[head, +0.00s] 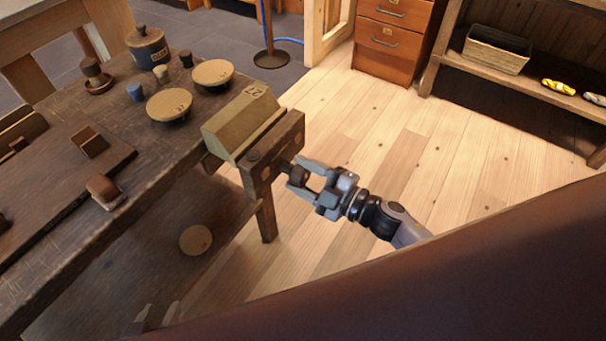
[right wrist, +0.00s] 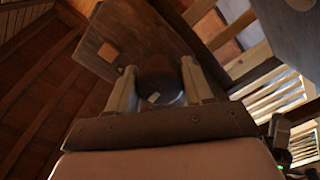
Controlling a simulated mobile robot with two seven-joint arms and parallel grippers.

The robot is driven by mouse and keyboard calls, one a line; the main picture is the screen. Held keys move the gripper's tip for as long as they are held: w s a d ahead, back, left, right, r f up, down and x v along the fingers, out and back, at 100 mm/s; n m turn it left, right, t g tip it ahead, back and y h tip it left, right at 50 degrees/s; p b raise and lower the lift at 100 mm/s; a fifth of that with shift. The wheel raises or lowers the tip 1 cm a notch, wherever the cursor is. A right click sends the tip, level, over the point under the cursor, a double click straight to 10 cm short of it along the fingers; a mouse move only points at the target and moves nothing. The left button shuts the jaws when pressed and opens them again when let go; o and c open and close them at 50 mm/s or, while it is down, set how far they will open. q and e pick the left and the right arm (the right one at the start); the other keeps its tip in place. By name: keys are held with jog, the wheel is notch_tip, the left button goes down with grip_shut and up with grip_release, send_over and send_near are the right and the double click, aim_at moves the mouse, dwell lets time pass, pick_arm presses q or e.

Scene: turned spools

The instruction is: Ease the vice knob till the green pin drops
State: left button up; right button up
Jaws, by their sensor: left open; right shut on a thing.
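The wooden vice (head: 284,143) is on the end of the workbench, with a pale block marked 27 (head: 238,124) sitting against the inner side of its jaw. The dark vice knob (head: 299,174) is on the outer side of the jaw. My right gripper (head: 296,177) is shut on the knob, one finger on each side. In the right wrist view the round dark knob (right wrist: 160,78) lies between the two fingers, with the vice jaw (right wrist: 130,45) behind it. I cannot make out a green pin in either view.
On the workbench (head: 150,175) are pale round discs (head: 213,72), a blue lidded pot (head: 148,46) and small pegs. Another disc (head: 196,239) lies below the bench top. A drawer cabinet (head: 392,35) and a shelf with a basket (head: 497,50) stand beyond open floor.

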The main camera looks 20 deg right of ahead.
jog(key=shift+w+d+n, duration=0.1)
jog(key=shift+n, duration=0.9)
jog(key=o, duration=1)
jog(key=v, duration=0.7)
